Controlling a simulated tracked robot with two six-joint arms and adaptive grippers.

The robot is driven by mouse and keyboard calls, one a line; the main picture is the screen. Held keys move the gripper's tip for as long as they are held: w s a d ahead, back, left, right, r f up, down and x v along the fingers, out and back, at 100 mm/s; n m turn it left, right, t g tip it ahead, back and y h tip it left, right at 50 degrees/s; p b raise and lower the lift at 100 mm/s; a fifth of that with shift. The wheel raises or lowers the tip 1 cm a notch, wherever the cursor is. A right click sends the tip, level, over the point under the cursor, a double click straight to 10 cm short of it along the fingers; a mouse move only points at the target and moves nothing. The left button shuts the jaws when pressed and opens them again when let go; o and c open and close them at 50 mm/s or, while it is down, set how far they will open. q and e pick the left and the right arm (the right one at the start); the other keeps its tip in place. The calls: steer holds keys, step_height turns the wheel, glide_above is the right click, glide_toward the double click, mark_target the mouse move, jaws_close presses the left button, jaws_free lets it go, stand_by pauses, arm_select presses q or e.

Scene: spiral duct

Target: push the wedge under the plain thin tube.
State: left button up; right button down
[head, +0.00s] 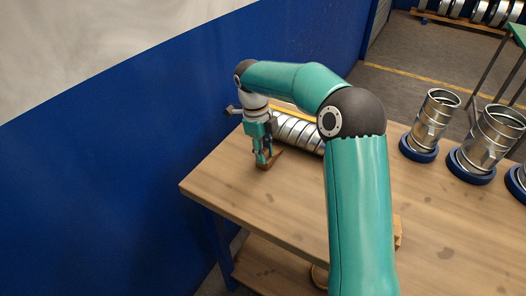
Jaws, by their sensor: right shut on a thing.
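My right gripper (264,161) points down near the far left part of the workbench and is shut on a small brown wedge (274,157). The wedge is low, at or just above the bench top; I cannot tell which. A silvery tube with spiral seams (297,131) lies on its side just behind and to the right of the wedge. A small gap or contact between wedge and tube cannot be made out. My right arm hides the tube's right end. I cannot tell whether this is the plain thin tube. My left gripper is not in view.
The wooden workbench (237,188) has clear room in front of the gripper. Short upright ducts (433,118) and (490,140) stand in blue rings at the right. A yellow strip (292,111) runs behind the lying tube. A blue wall (110,170) is close on the left.

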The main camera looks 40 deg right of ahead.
mark_target(277, 150)
steer(key=shift+w+d+r+p, duration=0.1)
steer(key=shift+w+d+p, duration=0.2)
steer(key=shift+d+p, duration=0.55)
steer(key=shift+w+d+p, duration=0.3)
steer(key=shift+d+p, duration=0.3)
steer(key=shift+d, duration=0.55)
steer(key=shift+w+d+r+p, duration=0.1)
steer(key=shift+w+d+p, duration=0.2)
steer(key=shift+d+p, duration=0.55)
steer(key=c, duration=0.8)
jaws_free()
steer(key=shift+d+f, duration=0.15)
steer(key=shift+o, duration=0.2)
